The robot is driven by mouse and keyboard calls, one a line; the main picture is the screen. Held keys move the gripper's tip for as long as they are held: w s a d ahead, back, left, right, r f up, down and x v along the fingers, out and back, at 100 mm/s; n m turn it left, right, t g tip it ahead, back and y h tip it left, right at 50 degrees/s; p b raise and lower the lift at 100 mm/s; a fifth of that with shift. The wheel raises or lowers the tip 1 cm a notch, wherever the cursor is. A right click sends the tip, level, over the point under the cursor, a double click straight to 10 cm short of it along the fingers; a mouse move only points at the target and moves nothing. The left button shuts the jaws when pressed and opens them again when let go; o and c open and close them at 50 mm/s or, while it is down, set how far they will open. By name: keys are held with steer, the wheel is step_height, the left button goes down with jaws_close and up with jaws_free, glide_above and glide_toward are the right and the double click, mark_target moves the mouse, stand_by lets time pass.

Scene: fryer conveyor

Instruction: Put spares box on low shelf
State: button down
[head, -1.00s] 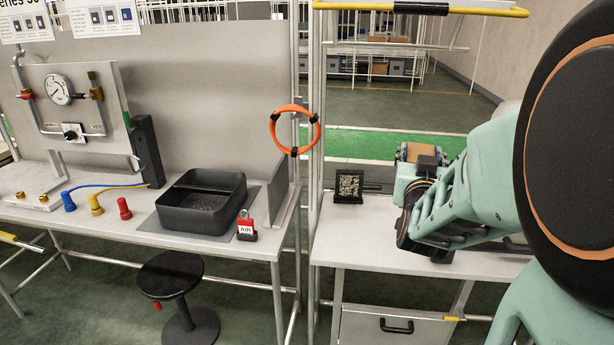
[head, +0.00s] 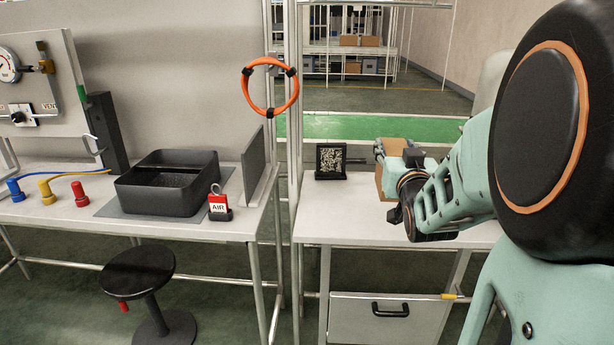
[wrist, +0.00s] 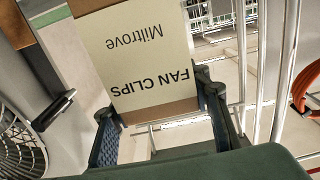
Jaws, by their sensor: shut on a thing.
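The spares box is a brown cardboard box (head: 397,151) held over the right-hand bench in the head view. In the wrist view its pale label (wrist: 150,48) reads "FAN CLIPS" and "Miltrove", upside down. My gripper (wrist: 163,118) is shut on the box, one finger on each side of it. In the head view my gripper (head: 388,160) is partly hidden by my wrist and the box. I cannot tell whether the box touches the bench. I cannot tell which surface is the low shelf.
The right bench (head: 350,225) has a black coded block (head: 331,161) and a drawer (head: 388,318) below. An orange hoop (head: 270,86) hangs by the frame post. A black tray (head: 170,184) and red AIR tag (head: 219,204) are on the left bench. A stool (head: 138,273) stands in front.

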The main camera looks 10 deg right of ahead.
steer(key=w+f+b, duration=0.3)
steer(key=w+f, duration=0.9)
steer(key=shift+a, duration=0.25)
steer(key=shift+f, duration=0.1)
steer(key=shift+f+b, duration=0.2)
steer(key=shift+b, duration=0.35)
steer(key=c, duration=1)
jaws_free()
steer(key=shift+c, duration=0.2)
steer(key=shift+r, duration=0.15)
steer(key=p+v, duration=0.1)
steer(key=v, duration=1.1)
steer(key=shift+r+p, duration=0.15)
steer(key=shift+p, duration=0.15)
